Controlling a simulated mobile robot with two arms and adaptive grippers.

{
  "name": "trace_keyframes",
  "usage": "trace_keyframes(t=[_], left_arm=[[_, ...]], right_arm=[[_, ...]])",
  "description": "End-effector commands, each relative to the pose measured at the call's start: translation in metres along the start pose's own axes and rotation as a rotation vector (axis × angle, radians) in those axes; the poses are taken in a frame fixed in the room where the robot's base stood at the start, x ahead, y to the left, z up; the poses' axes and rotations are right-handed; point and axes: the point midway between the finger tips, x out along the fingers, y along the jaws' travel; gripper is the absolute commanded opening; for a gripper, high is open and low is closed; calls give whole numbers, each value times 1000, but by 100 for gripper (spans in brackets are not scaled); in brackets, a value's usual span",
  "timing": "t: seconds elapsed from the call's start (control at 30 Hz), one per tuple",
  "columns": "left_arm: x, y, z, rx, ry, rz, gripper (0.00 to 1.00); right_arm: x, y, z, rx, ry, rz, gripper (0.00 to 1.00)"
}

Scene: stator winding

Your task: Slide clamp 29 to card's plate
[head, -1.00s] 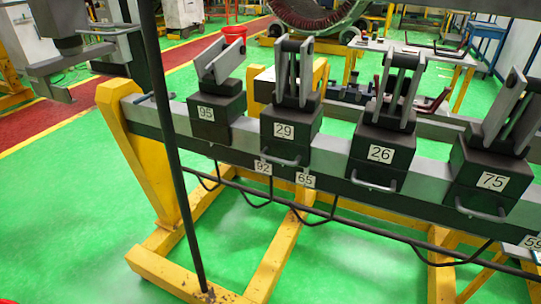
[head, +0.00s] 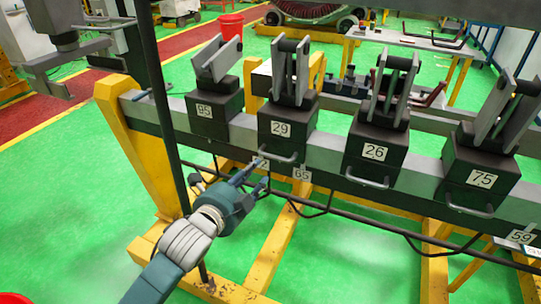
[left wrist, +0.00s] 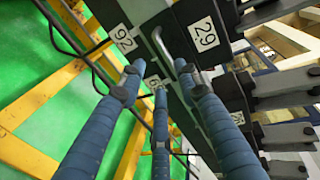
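Clamp 29 (head: 287,128) is a dark block with upright grey jaws, seated on the grey rail (head: 330,150) between clamps 95 and 26. Its grey handle (head: 284,158) projects from the lower front; clamp 29 also shows in the left wrist view (left wrist: 205,33). My left gripper (head: 262,173) is in front of the rail, just left of and below that handle. Its blue fingers (left wrist: 160,79) are spread and hold nothing. Plate 65 (head: 302,174) is on the rail's front; plate 92 (left wrist: 122,38) shows in the left wrist view but is hidden in the head view.
Clamp 95 (head: 214,112) stands left of clamp 29; clamps 26 (head: 374,152) and 75 (head: 481,178) stand to its right. Plate 59 (head: 521,237) is at the far right. A dark upright post (head: 160,100) and yellow frame legs (head: 140,140) stand at the left.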

Motion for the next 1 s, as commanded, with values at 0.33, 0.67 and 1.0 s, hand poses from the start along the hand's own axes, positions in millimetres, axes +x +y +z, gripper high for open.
trace_keyframes(t=[0.33,0.67,1.0], left_arm=[[42,-8,-3,10,4,-9,33],[94,-7,-3,10,4,-9,33],[106,-6,-3,11,4,-9,33]], right_arm=[[-7,0,0,0,0,0,33],[-12,0,-1,0,0,0,33],[-13,0,-1,0,0,0,33]])
